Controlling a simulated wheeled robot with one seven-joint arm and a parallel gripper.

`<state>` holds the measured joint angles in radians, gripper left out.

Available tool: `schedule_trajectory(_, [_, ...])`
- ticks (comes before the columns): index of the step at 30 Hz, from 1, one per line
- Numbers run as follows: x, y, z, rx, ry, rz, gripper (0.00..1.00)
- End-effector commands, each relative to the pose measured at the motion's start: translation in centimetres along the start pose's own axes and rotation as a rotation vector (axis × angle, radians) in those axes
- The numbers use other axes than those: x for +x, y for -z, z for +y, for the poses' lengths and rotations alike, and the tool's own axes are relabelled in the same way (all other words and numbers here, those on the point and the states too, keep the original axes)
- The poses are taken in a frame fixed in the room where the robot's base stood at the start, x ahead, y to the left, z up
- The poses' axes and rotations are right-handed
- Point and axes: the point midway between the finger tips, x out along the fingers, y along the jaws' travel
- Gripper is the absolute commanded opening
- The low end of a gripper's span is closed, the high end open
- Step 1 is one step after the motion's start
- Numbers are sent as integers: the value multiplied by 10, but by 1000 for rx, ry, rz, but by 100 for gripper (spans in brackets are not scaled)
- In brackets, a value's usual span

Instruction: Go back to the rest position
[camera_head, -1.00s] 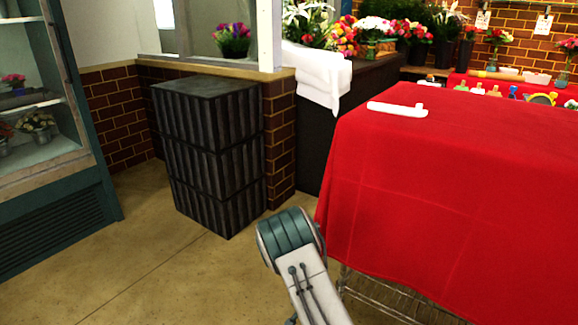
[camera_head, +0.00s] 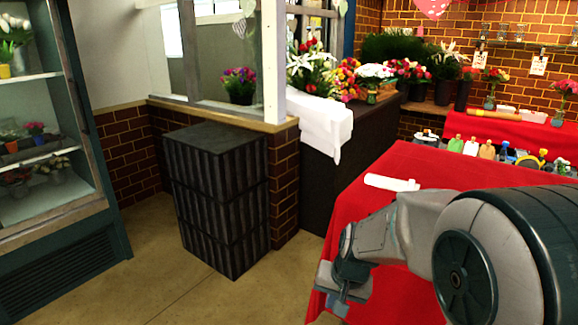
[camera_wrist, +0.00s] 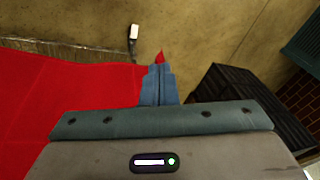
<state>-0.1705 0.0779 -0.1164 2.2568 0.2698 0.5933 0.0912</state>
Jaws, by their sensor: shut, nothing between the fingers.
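My gripper (camera_head: 340,304) hangs beside the left edge of the red-covered table (camera_head: 350,205) in the head view, pointing down. In the wrist view its blue-grey fingers (camera_wrist: 159,75) are together, with a small red patch at their tip. Nothing is held between them. My arm is bent in front of the table and covers much of the cloth's right side.
A stack of black crates (camera_head: 216,200) stands left of my gripper, against a low brick wall. A glass-fronted cooler (camera_head: 55,190) is at the far left. Bare floor (camera_head: 165,280) lies between them and the table. Flowers and small bottles line the back.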

Motion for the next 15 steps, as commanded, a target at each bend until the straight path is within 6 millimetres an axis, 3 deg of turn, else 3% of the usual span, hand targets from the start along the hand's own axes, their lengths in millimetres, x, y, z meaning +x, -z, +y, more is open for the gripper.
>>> schedule_trajectory(1, [-36,-5,0,-23,1,9,0])
schedule_trajectory(6, [-107,-34,12,-101,-24,19,0])
schedule_trajectory(12, [-176,-70,29,-184,-81,36,0])
schedule_trajectory(15, [-198,-85,37,-212,-111,43,0])
